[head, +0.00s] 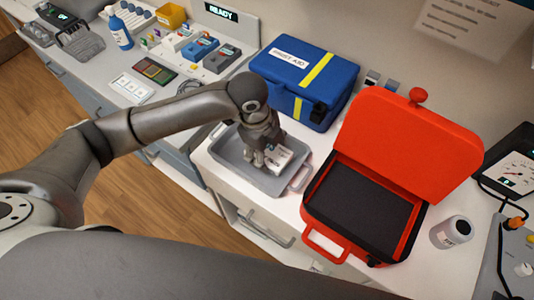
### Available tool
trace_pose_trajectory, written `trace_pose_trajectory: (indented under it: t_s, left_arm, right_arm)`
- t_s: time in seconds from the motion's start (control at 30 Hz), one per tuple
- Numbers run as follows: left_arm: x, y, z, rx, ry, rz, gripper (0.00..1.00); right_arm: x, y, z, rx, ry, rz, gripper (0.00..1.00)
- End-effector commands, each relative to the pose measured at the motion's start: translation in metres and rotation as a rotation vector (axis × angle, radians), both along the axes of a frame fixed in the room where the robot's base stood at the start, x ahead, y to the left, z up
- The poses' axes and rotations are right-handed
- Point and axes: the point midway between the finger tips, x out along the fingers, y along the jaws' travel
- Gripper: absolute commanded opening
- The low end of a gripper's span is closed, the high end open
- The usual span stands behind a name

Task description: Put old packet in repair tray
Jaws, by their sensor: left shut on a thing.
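A grey tray (234,163) with handles sits on the white counter, in front of the blue first-aid case. My left gripper (262,159) is over the tray, pointing down. It is shut on a small white packet (286,153). The packet is within the tray's outline in the head view; I cannot tell whether it touches the tray floor. The gripper hides part of the packet and of the tray. My right gripper is not in view.
The blue first-aid case (305,77) stands behind the tray. An open red case (410,138) with a dark inside stands just right of it. A grey-white jar (452,232) is farther right. A left counter (105,60) holds a blue bottle (120,32) and several small devices.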

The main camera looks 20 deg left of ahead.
Motion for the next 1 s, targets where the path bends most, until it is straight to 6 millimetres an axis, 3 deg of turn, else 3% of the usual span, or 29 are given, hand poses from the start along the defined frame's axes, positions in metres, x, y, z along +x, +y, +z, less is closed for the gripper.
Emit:
trace_pose_trajectory:
  t_s: [0.2, 0.6, 0.63, 0.7, 0.8, 1.0]
  left_arm:
    - [0.000, 0.001, -0.028, 0.001, 0.003, 0.001, 0.40]
    - [0.000, 0.001, -0.034, 0.000, 0.001, 0.001, 0.40]
    - [0.001, 0.001, -0.034, 0.000, 0.000, 0.001, 0.69]
    - [0.001, 0.001, -0.034, 0.000, 0.001, 0.001, 0.78]
    - [0.001, 0.001, -0.034, 0.000, 0.001, 0.001, 0.87]
    - [0.000, 0.001, -0.034, 0.000, 0.001, 0.001, 0.87]
  right_arm:
    - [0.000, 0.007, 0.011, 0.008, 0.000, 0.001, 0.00]
    - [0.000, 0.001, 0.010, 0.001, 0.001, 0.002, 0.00]
    - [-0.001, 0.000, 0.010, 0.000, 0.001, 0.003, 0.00]
    - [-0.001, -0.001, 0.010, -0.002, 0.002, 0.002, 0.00]
    - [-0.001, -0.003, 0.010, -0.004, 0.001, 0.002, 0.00]
    - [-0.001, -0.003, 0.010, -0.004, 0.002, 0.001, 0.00]
